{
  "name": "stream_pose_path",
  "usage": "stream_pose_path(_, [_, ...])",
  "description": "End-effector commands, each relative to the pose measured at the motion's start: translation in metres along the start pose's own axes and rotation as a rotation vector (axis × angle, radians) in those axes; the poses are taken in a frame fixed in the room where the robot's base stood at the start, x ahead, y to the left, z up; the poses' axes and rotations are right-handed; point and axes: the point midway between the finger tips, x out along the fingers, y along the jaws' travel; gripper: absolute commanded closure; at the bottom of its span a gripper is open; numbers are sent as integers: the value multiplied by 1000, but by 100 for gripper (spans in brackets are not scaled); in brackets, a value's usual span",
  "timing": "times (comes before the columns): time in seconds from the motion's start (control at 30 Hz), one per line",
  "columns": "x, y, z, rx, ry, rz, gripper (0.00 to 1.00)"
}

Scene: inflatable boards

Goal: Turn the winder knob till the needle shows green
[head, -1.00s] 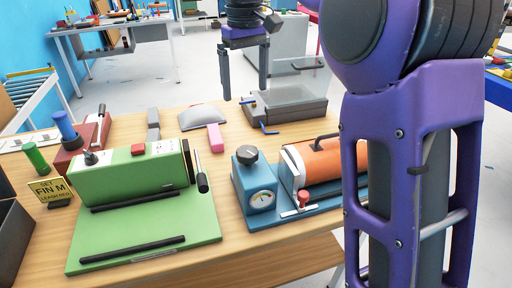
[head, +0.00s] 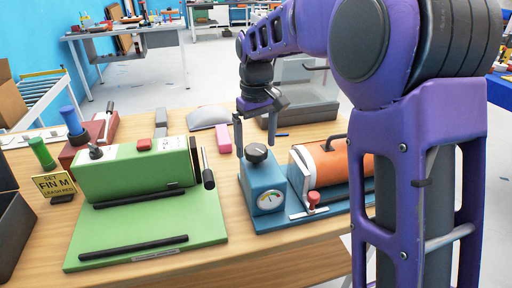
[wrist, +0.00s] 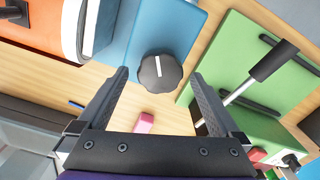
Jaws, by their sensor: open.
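The winder is a blue box (head: 263,184) on a blue base, with a dark ribbed knob (head: 256,153) on top. In the wrist view the knob (wrist: 160,72) shows a white line mark. A round gauge (head: 270,199) with a pale face is on the box's front; its needle is too small to read surely against the coloured bands. My gripper (head: 256,149) is open over the knob, one finger to each side in the picture. In the wrist view my fingertips (wrist: 160,75) flank the knob with gaps; I see no contact.
An orange cylinder (head: 340,163) with a black handle and a red-topped lever (head: 314,199) sit right of the box. A green machine (head: 135,175) with a black-handled lever (head: 208,178) stands left. A pink block (head: 224,142) lies behind. A yellow sign (head: 54,185) is at far left.

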Motion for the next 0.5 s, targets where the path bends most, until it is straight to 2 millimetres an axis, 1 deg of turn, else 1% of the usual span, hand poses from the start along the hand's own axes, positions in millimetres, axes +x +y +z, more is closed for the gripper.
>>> stream_pose_path(0.03, [5, 0, 0, 0, -2, 0, 0])
stream_pose_path(0.1, [7, 0, 0, 0, -2, 0, 0])
stream_pose_path(0.37, [8, 0, 0, 0, 0, 0, 0])
stream_pose_path(0.4, [8, 0, 0, 0, 0, 0, 2])
stream_pose_path(0.47, [8, 0, 0, 0, 0, 0, 13])
stream_pose_path(0.5, [8, 0, 0, 0, 0, 0, 20])
